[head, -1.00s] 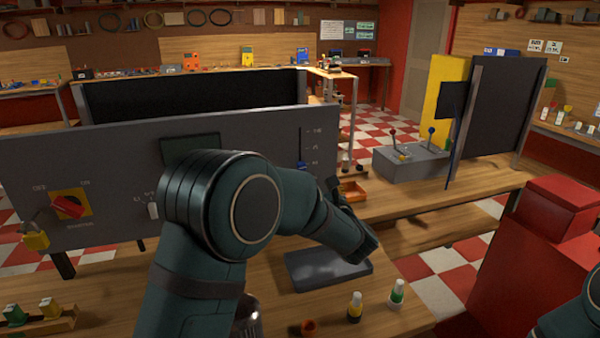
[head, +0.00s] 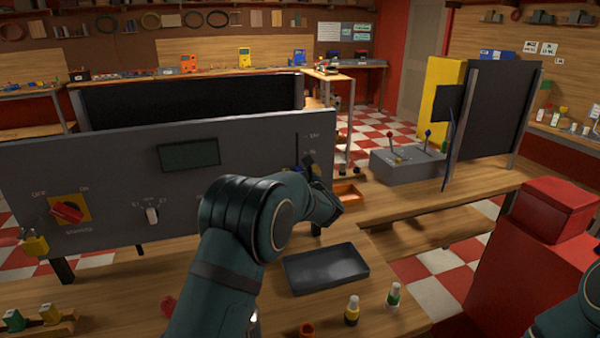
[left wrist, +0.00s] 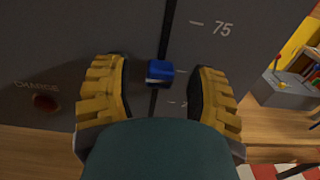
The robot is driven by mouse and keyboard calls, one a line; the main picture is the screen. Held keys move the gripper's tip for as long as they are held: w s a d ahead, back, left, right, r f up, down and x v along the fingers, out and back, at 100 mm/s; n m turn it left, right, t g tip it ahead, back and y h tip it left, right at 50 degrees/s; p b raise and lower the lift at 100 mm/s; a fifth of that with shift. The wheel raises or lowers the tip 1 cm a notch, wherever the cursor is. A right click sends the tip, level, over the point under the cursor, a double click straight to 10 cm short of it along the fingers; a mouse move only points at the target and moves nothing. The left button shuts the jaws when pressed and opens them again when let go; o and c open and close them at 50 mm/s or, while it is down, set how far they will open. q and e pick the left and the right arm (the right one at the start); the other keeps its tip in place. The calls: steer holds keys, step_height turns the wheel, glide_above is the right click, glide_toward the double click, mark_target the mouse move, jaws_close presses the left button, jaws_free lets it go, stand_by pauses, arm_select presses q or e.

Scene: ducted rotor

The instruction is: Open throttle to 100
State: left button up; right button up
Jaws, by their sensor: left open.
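The throttle is a vertical slot in the grey panel (head: 110,165) with a small blue slider knob (left wrist: 159,72). In the left wrist view the knob sits below the 75 mark (left wrist: 222,29), with another tick lower down. My left gripper (left wrist: 160,85) is open, its yellow-padded fingers on either side of the knob with a gap to each. My right gripper is out of view.
The panel also carries a red rotary switch (head: 67,211), a white toggle (head: 152,214) and a dark display (head: 189,154). A black tray (head: 325,268) and small bottles (head: 352,310) are on the bench. A grey lever box (head: 408,166) stands further right.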

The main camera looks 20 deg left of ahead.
mark_target(297, 135)
arm_select(q)
jaws_close()
step_height(297, 135, up, 6)
steer(key=shift+a+f+b, duration=0.15)
steer(key=shift+b, duration=0.95)
step_height(297, 135, up, 5)
steer(key=shift+f, duration=0.1)
steer(key=shift+c, duration=0.7)
jaws_free()
steer(key=shift+o, duration=0.7)
